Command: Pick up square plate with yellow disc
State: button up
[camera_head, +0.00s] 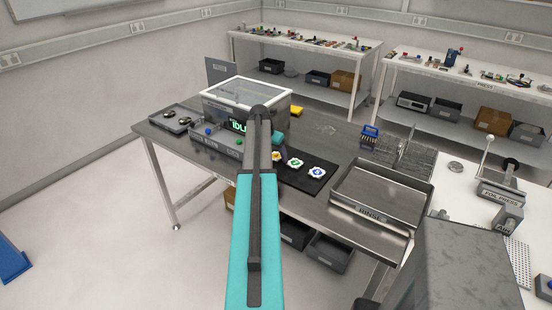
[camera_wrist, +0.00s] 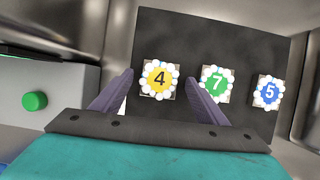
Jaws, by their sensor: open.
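The square plate with the yellow disc (camera_wrist: 159,80) lies on a black mat (camera_wrist: 190,28) in the wrist view. Its disc reads 4 and has white balls around it. My gripper (camera_wrist: 160,85) is open, with one finger on each side of this plate in the picture. I cannot tell the height of the fingers above the mat. The right finger overlaps the lower left edge of the plate with the green disc (camera_wrist: 216,82). The plate with the blue disc (camera_wrist: 268,92) lies further right.
A grey box with a green button (camera_wrist: 35,101) stands left of the mat. A glass-lidded chamber (camera_head: 222,98) stands behind my arm on the steel table. A steel tray (camera_head: 372,213) lies right of the mat, with racks (camera_head: 405,160) behind it.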

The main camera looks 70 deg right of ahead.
aim_at(275, 158)
jog(key=shift+c, duration=0.4)
jog(key=c, duration=1.4)
jog(key=shift+r, duration=0.2)
jog(key=shift+r+b, duration=0.85)
jog(key=shift+r, duration=0.55)
jog(key=shift+a+r, duration=0.2)
jog(key=shift+a, duration=0.05)
jog(key=s+a+b, duration=0.1)
jog(key=s+a, duration=0.1)
jog(key=a, duration=0.2)
jog(key=s+a+r+b, duration=0.1)
jog(key=a, duration=0.4)
jog(key=s+a+b, duration=0.2)
jog(key=a, duration=0.3)
jog(key=shift+s+a+r, duration=0.25)
jog(key=shift+s, duration=0.1)
